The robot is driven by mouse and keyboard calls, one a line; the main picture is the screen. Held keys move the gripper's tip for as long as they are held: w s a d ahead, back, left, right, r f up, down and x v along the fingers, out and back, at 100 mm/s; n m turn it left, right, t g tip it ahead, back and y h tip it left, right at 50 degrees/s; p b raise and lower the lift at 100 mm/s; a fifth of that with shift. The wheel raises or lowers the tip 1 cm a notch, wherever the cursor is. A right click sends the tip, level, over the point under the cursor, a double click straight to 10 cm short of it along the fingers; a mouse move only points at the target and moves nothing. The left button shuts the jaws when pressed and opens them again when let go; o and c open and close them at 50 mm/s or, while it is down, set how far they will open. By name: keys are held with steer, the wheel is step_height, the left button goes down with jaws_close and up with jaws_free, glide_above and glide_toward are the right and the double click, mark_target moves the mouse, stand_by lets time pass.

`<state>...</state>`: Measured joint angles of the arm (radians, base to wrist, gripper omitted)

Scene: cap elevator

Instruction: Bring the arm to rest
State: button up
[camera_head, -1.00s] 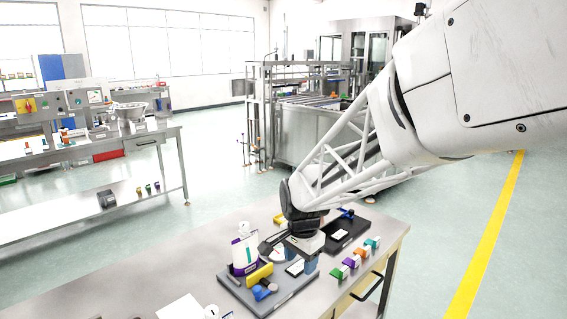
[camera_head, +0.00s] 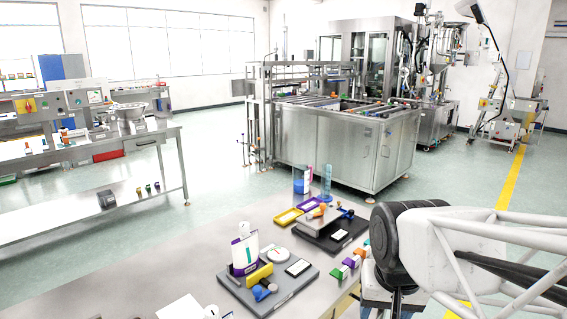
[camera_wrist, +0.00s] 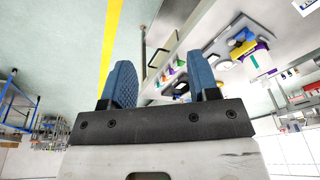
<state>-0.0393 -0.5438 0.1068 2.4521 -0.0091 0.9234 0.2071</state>
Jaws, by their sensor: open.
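My gripper (camera_wrist: 162,82) shows in the wrist view with its two blue fingers spread apart. Nothing is between the fingertips, only the bench edge and floor beyond them. In the head view my arm is at the lower right, beside the right end of the steel bench (camera_head: 180,262). The fingers are out of sight or cut off at the bottom of that view. The gripper is clear of the things on the bench.
A grey tray (camera_head: 297,281) holds a white and purple pouch (camera_head: 244,252), a yellow block (camera_head: 260,275) and a blue-knobbed part. A dark tray (camera_head: 324,240) stands behind it. Small coloured clips (camera_head: 350,262) line the bench's right edge. A steel machine (camera_head: 335,145) stands behind; floor lies between.

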steer(key=shift+n, duration=0.8)
steer(key=shift+s+d+f, duration=0.1)
steer(key=shift+s+d, duration=0.15)
steer(key=shift+s, duration=0.6)
steer(key=shift+s+d, duration=0.3)
steer(key=shift+s, duration=0.55)
steer(key=shift+s+d+f, duration=0.1)
steer(key=shift+s+d, duration=0.15)
steer(key=shift+s, duration=0.6)
steer(key=shift+r, duration=0.1)
